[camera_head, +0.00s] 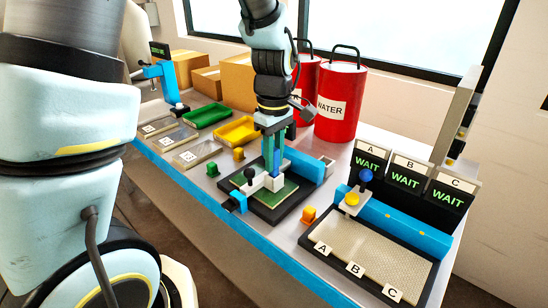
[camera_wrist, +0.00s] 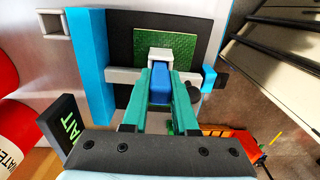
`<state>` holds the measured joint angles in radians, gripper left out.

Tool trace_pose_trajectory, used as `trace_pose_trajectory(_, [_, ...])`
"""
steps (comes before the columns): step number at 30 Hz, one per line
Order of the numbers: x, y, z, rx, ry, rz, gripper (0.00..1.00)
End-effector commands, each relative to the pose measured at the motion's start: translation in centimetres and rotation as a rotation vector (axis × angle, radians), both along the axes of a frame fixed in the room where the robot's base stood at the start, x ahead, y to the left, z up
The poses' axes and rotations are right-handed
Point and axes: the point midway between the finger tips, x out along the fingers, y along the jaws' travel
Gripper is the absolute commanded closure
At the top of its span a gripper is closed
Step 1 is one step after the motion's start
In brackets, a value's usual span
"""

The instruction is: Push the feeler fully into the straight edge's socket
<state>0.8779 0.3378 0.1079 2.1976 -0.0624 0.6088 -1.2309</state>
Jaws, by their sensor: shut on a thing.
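My gripper (camera_head: 272,152) points down over the framed green board (camera_head: 300,186) and is shut on a blue piece that looks like the feeler (camera_head: 277,160). In the wrist view, the feeler (camera_wrist: 160,84) sits between my green fingers (camera_wrist: 160,92). A white block (camera_head: 274,183), seemingly the straight edge's socket, is directly below the feeler; it also shows in the wrist view (camera_wrist: 160,54) at the feeler's far end. A pale bar (camera_wrist: 124,75), likely the straight edge, crosses the board's frame. How deep the feeler sits in the block cannot be told.
A black knob (camera_head: 250,174) stands close beside the white block. A blue rail (camera_head: 300,164) runs behind the board. At right are a mesh tray (camera_head: 385,262) and WAIT signs (camera_head: 405,182). Red drums (camera_head: 340,100) stand behind. Yellow (camera_head: 236,131) and green (camera_head: 206,115) trays are at left.

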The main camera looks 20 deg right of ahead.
Motion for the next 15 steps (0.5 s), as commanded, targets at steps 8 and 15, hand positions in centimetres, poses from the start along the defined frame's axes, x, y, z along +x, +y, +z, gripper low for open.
trace_pose_trajectory(8, [0.00, 0.00, -0.39, 0.000, 0.000, 0.000, 1.00])
trace_pose_trajectory(15, [0.00, -0.01, -0.73, 0.000, 0.000, 0.000, 1.00])
